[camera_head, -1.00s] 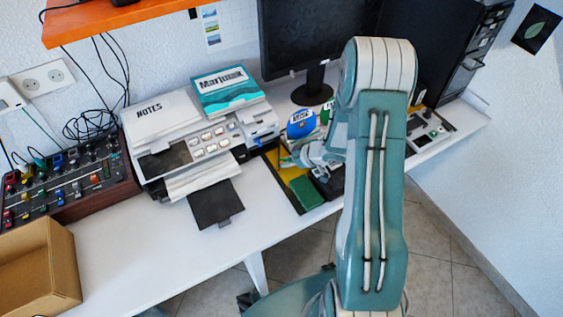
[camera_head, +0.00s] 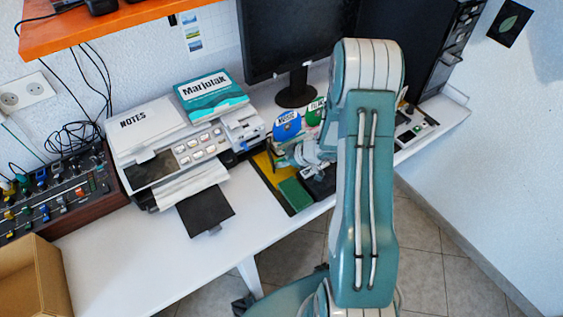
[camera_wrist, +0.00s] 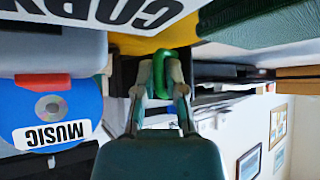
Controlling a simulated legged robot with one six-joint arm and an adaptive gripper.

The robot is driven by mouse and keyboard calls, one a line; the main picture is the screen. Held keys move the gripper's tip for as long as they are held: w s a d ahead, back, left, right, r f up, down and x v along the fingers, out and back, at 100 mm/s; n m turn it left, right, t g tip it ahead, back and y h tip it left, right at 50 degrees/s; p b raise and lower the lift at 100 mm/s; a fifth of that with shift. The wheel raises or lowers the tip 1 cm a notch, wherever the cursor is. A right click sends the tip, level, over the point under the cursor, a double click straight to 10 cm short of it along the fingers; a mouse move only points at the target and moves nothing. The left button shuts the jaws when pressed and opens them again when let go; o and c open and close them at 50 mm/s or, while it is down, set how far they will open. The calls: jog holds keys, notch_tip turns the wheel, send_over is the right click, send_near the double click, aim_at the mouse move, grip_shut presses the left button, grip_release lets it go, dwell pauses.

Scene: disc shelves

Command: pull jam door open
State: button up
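I can read no jam label in either view, so I cannot pick out the jam door. In the wrist view, which looks upside down, my gripper (camera_wrist: 160,72) has its fingertips a little apart at a green ring-shaped piece (camera_wrist: 182,54). The ring passes partly behind the right finger. I cannot tell whether the fingers pinch it. A blue disc marked MUSIC (camera_wrist: 80,105) is left of the fingers; it also shows in the head view (camera_head: 287,125), beside a green disc (camera_head: 316,112). My arm hides much of that desk area in the head view.
A printer (camera_head: 165,150) with a teal box (camera_head: 211,93) on top stands left of the discs. A monitor (camera_head: 290,40) stands behind. A mixer (camera_head: 60,195) and cardboard box (camera_head: 30,285) are at left. The white desk front (camera_head: 130,260) is clear.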

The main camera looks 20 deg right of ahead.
jog(key=shift+o, duration=0.4)
jog(key=shift+a+f, duration=0.1)
jog(key=shift+f, duration=0.05)
jog(key=v, duration=1.2)
jog(key=shift+w, duration=0.15)
